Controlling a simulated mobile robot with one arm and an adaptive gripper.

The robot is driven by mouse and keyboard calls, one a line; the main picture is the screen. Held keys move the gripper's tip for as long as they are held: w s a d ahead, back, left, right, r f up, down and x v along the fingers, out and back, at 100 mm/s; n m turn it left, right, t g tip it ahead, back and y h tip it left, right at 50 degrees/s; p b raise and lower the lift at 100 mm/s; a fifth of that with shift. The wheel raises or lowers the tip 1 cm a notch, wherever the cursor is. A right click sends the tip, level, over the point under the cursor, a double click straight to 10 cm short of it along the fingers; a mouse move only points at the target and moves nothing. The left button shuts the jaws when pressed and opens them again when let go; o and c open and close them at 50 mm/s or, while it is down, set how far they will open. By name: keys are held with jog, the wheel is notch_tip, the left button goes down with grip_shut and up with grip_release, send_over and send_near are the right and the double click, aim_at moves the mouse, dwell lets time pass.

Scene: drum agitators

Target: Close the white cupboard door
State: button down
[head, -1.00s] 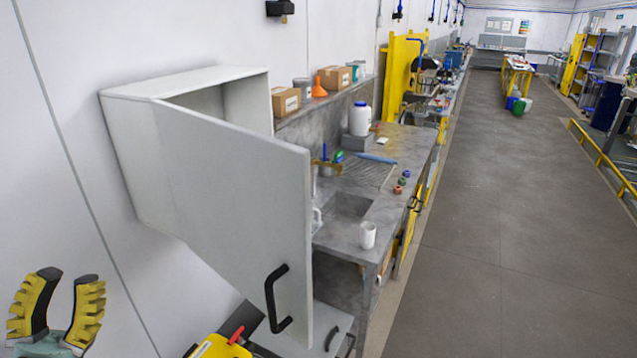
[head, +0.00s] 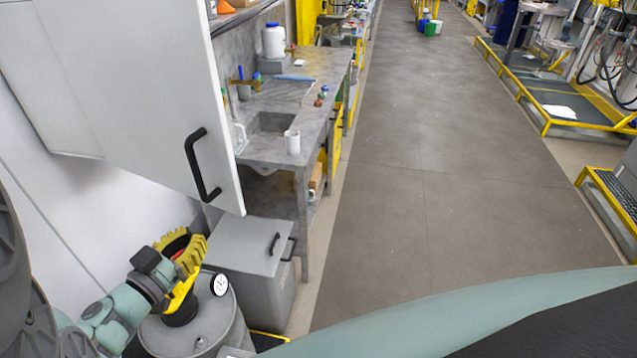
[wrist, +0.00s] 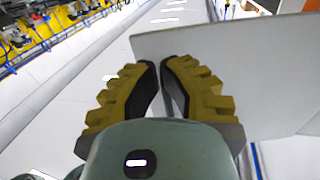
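The white cupboard door (head: 130,90) stands open and fills the upper left of the head view. Its black bar handle (head: 203,165) is near the lower free corner. The cupboard body is mostly out of frame or hidden behind the door. My gripper (head: 196,240) is below the door and left of the handle, apart from the handle. In the wrist view my gripper (wrist: 160,64) has its yellow fingers drawn nearly together, with a thin gap at the tips and nothing seen between them. A pale grey panel (wrist: 240,60), seemingly the door, lies beyond the right finger.
A grey drum (head: 215,315) with a gauge stands beneath my gripper. A grey cabinet (head: 240,255) with black handles is right of it. The workbench (head: 270,150) with a white mug (head: 292,141) is behind. The floor (head: 400,200) to the right is clear.

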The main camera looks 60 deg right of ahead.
aim_at(224, 208)
jog(key=d, duration=0.2)
jog(key=d+p, duration=0.2)
jog(key=d, duration=0.1)
jog(key=shift+w+d+r, duration=0.2)
jog(key=shift+w+d, duration=0.15)
jog(key=shift+w, duration=0.05)
jog(key=shift+w+d+f+p, duration=0.1)
jog(key=shift+d+p, duration=0.1)
jog(key=shift+d, duration=0.35)
jog(key=shift+w+d+f+p, duration=0.1)
jog(key=shift+d+p, duration=0.1)
jog(key=shift+d, duration=0.3)
